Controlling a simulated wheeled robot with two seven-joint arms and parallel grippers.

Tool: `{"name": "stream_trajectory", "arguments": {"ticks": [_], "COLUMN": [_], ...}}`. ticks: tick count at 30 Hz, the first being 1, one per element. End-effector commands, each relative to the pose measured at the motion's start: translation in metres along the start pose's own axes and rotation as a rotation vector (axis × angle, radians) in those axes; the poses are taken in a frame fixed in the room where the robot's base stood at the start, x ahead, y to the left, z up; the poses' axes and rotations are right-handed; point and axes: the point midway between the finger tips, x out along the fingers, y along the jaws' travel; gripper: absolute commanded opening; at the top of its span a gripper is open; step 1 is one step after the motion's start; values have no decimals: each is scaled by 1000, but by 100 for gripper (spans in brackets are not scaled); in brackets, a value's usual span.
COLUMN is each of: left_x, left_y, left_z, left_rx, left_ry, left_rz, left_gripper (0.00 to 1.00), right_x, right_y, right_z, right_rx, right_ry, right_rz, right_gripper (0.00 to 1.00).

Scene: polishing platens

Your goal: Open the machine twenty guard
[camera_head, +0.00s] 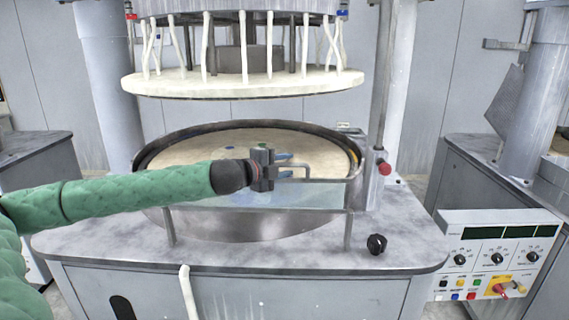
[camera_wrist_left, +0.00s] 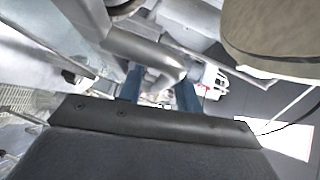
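The machine in the middle has a round basin with a pale platen (camera_head: 200,150). A clear guard panel (camera_head: 262,198) stands across the basin's front, with a thin metal rail and posts. A bent metal bar (camera_head: 325,180) at its right end reaches toward my left gripper (camera_head: 283,162). My left gripper's blue fingers (camera_wrist_left: 160,92) are apart in the left wrist view, with a grey metal bar (camera_wrist_left: 150,52) reaching into the gap. I cannot tell whether they touch it. I see no number on the machine. My right gripper is out of view.
A round upper plate (camera_head: 245,84) hangs above the basin. A red knob (camera_head: 384,168) sits on the right post, and a black knob (camera_head: 376,244) on the machine top. A control panel (camera_head: 497,258) stands at the right. Other machines stand on both sides.

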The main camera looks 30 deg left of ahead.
Motion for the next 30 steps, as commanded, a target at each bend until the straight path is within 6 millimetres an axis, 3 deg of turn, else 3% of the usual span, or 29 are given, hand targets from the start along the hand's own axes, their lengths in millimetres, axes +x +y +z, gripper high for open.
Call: {"name": "stream_trajectory", "arguments": {"ticks": [10,16,30], "left_x": [1,1,9], "left_y": [0,0,0], "left_z": [0,0,0], "left_rx": [1,1,16], "left_ry": [0,0,0], "left_rz": [0,0,-19], "left_gripper": [34,0,0], "right_x": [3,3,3], "right_y": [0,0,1], "right_z": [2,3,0], "right_rx": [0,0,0], "right_ry": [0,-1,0], "right_rz": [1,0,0], "right_gripper": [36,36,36]}}
